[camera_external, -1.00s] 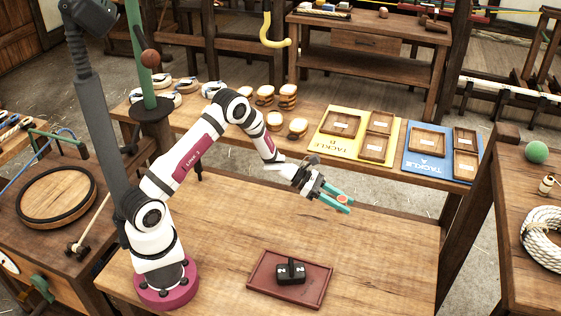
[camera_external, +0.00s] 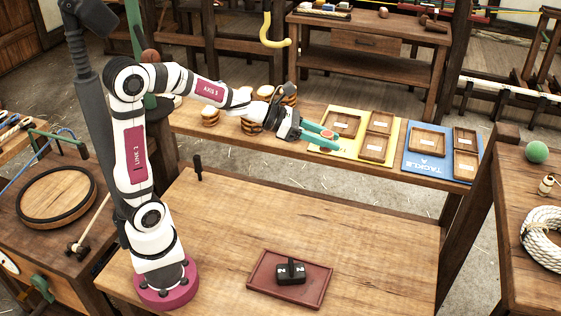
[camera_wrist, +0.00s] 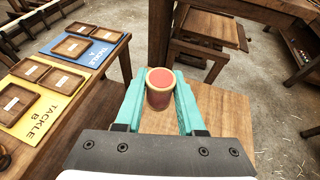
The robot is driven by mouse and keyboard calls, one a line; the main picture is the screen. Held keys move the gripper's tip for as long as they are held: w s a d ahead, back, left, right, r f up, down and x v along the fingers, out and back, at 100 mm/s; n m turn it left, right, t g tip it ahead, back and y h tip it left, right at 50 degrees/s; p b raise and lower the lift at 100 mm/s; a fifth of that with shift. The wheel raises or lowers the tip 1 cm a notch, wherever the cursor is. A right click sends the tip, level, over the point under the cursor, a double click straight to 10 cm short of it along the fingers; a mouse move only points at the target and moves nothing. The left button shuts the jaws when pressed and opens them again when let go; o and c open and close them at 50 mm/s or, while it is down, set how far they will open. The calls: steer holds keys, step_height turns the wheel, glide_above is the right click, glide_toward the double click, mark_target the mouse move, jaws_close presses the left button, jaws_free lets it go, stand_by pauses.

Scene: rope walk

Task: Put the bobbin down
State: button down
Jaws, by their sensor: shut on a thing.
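The bobbin (camera_wrist: 159,90) has a pale rim and a red-orange top. My gripper (camera_external: 325,139) has teal fingers shut on it, and the bobbin shows small between the fingertips (camera_external: 327,134) in the external view. The wrist view shows the fingers (camera_wrist: 160,100) on both sides of the bobbin. In the external view my gripper is beside the left edge of the yellow Tackle B board (camera_external: 352,115). The bobbin appears held up above the surface; its exact height is hard to tell.
The Tackle B board carries several wooden trays (camera_external: 340,124). A blue Tackle A board (camera_external: 412,165) with trays lies to its right. Striped spools (camera_external: 210,115) stand left of my gripper. A red tray (camera_external: 262,281) with a black weight (camera_external: 291,272) is on the mostly clear front bench (camera_external: 350,220).

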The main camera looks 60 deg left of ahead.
steer(key=s+a+r+n+t+y, duration=0.1)
steer(key=s+a+r+n+y, duration=0.2)
steer(key=s+r, duration=0.35)
glide_above(227, 196)
step_height(227, 196, down, 31)
steer(key=shift+n+t+y, duration=0.4)
steer(key=shift+y, duration=0.1)
step_height(227, 196, down, 8)
steer(key=shift+a+r, duration=0.1)
steer(key=shift+r, duration=0.05)
steer(key=c, duration=0.5)
jaws_free()
